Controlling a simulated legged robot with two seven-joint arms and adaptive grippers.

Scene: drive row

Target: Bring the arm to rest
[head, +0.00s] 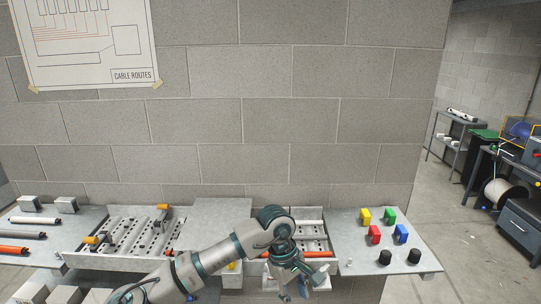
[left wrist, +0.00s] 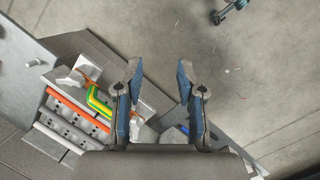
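My left arm (head: 215,258) reaches in from the bottom left of the head view and bends down over the front of the bench. My left gripper (head: 297,285) hangs at the bench's front edge, small and partly hidden by its own wrist. In the left wrist view the left gripper (left wrist: 160,75) has its two blue-grey fingers spread apart, with bare floor showing between the tips. It holds nothing. My right gripper cannot be made out in either view.
A grey tray (head: 310,225) with rails lies behind the wrist. A perforated plate (head: 128,232) with orange-ended parts is left. A block wall rises behind.

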